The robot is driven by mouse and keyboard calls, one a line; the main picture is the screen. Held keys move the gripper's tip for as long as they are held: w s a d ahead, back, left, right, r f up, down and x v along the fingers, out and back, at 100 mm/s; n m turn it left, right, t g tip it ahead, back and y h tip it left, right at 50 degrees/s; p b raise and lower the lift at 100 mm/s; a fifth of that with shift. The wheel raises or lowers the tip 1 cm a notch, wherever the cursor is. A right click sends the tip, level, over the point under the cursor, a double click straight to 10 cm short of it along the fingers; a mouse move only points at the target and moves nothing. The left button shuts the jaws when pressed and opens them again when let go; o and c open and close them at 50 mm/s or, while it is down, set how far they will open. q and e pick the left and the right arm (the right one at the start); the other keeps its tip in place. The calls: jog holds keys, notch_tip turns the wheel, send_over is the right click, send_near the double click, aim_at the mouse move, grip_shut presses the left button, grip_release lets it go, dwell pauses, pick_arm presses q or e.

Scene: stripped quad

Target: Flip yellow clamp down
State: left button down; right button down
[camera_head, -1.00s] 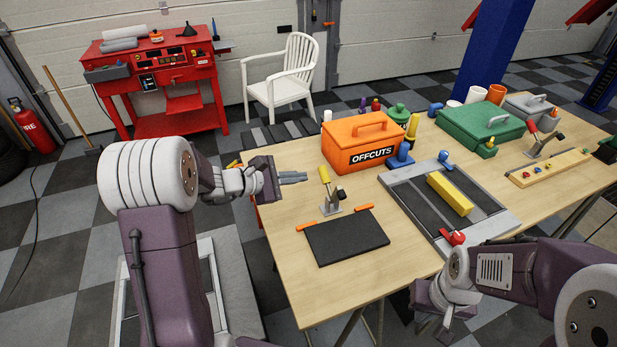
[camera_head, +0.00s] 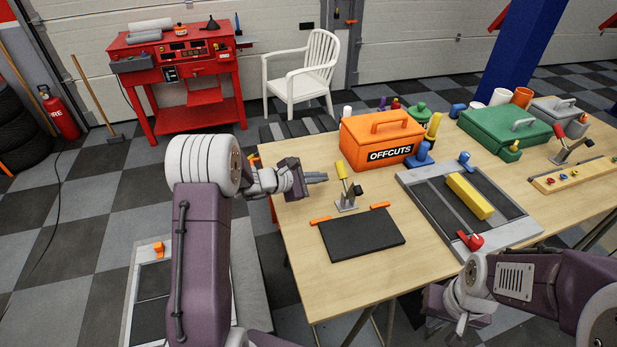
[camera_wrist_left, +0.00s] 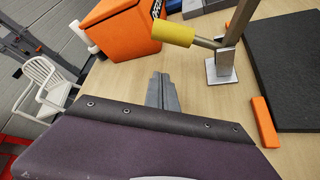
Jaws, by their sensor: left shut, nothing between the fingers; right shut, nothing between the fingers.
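The yellow clamp's handle (camera_head: 342,170) stands up, tilted slightly left, on a metal base (camera_head: 347,204) behind a black pad. My left gripper (camera_head: 317,177) is shut and empty, just left of the handle in the head view, with a small gap visible. In the left wrist view, the yellow handle (camera_wrist_left: 172,33) points left from the metal clamp post, beyond and slightly right of the shut fingertips (camera_wrist_left: 160,78). My right gripper (camera_head: 455,308) is at the table's front edge, far from the clamp, with its fingertips hard to make out.
The black pad (camera_head: 360,236) lies in front of the clamp with orange strips at its back corners. An orange OFFCUTS box (camera_head: 378,140) stands close behind the clamp. A grey framed panel with a yellow bar (camera_head: 469,196) lies to the right. Bare table shows left of the pad.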

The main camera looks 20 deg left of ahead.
pick_arm(q)
jog(key=shift+x, duration=1.1)
jog(key=r, duration=0.1)
jog(key=d+r+p, duration=0.1)
jog(key=s+r, duration=0.1)
jog(key=shift+s+d, duration=0.1)
jog(key=shift+d, duration=0.2)
jog(key=shift+s+d+r, duration=0.15)
jog(key=shift+s+r, duration=0.05)
jog(key=shift+w, duration=0.1)
jog(key=shift+f, duration=0.1)
